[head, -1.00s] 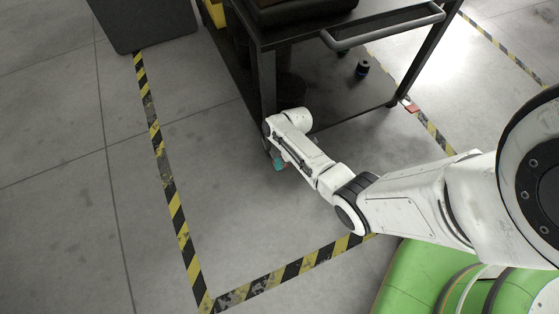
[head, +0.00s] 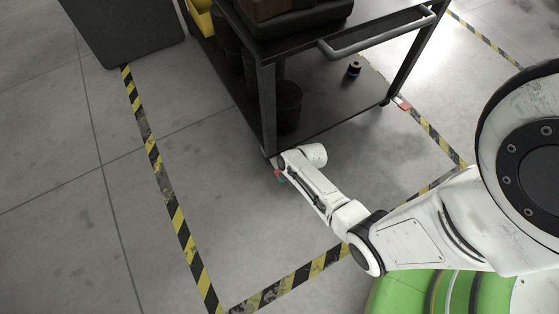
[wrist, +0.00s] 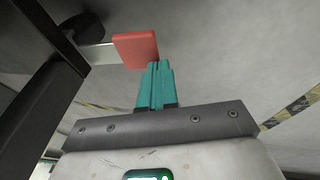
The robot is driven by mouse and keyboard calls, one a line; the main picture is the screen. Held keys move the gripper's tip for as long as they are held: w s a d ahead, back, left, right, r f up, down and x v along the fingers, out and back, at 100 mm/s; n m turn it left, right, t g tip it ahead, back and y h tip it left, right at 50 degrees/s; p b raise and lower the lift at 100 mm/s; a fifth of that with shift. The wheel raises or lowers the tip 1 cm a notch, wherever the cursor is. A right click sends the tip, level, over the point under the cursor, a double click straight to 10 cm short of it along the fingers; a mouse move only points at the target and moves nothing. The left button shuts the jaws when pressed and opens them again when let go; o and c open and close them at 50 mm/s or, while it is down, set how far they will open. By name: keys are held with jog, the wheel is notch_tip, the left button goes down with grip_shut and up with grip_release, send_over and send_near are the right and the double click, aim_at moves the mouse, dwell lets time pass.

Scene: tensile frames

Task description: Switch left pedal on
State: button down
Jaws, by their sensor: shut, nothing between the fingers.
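The left pedal is a red plate (wrist: 136,50) on a pale metal arm beside a dark caster. In the wrist view it is just above and left of my teal fingertips (wrist: 158,68), which overlap its lower right corner in the picture; I cannot tell whether they touch. In the head view a small red bit of the left pedal (head: 278,172) shows at the foot of the cart's near left leg. My gripper (head: 283,179) is low there, mostly hidden by my white arm. Its fingers are together and empty.
The dark cart (head: 320,135) has another red pedal (head: 405,106) at its right leg. Its lower shelf carries dark bins (head: 288,105). A dark box (head: 125,25) stands at the upper left. Striped tape (head: 165,185) marks the floor, which is clear left of the cart.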

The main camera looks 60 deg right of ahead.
jog(key=shift+a+f+b, duration=0.1)
jog(key=shift+f+b, duration=0.55)
jog(key=shift+f, duration=0.55)
jog(key=shift+s+a+f, duration=0.1)
jog(key=shift+s+f, duration=0.05)
jog(key=shift+f, duration=0.05)
